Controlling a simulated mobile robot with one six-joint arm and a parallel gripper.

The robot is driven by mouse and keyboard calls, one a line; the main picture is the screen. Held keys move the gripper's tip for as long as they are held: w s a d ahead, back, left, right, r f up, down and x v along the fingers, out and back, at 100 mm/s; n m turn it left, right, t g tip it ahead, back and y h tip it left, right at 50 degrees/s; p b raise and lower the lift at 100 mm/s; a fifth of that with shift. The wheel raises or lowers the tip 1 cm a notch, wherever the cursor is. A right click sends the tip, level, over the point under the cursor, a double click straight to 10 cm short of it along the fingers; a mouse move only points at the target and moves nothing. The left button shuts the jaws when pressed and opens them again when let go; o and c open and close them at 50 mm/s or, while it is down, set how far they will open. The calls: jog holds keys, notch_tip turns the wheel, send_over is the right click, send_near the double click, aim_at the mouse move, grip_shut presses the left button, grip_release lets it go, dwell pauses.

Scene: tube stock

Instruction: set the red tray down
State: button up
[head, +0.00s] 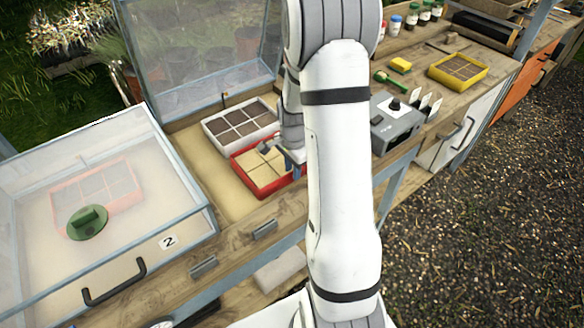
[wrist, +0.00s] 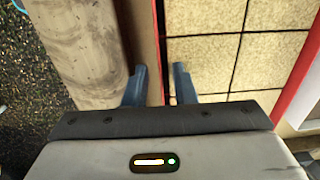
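The red tray (head: 256,182) is a square tray with a red rim and pale, sand-coloured cells. It sits level in the open frame, just in front of a white tray, and appears to rest on the sandy bed. My gripper (head: 292,158) is low at its right side, partly hidden by my arm in the head view. In the wrist view my gripper (wrist: 159,76) has its two blue fingers apart, one on each side of the tray's near red wall (wrist: 161,50), with gaps visible beside the wall. The red tray's cells (wrist: 207,62) look undisturbed.
The white tray (head: 211,127) of dark soil cells is close behind. The frame's wooden front rail (head: 238,228) is close in front. A closed glazed frame (head: 105,215) marked 2 stands left, with another red tray inside. Sandy bed (head: 200,170) is bare to the left.

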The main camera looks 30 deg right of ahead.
notch_tip(320, 180, up, 12)
jog(key=s+a+r+n+t, duration=0.1)
jog(key=s+a+r+n, duration=0.3)
jog(key=s+a+n, duration=0.2)
jog(key=s+a+r+n+t, duration=0.1)
jog(key=s+a+r+n, duration=0.3)
jog(key=s+n, duration=0.5)
jog(key=s+a, duration=0.2)
jog(key=s, duration=0.1)
jog(key=shift+s+a+r+n+t, duration=0.15)
jog(key=shift+a+r+n+t, duration=0.2)
jog(key=shift+r+n+t, duration=0.05)
jog(key=shift+c, duration=0.2)
dwell(0.3)
jog(key=shift+d, duration=0.1)
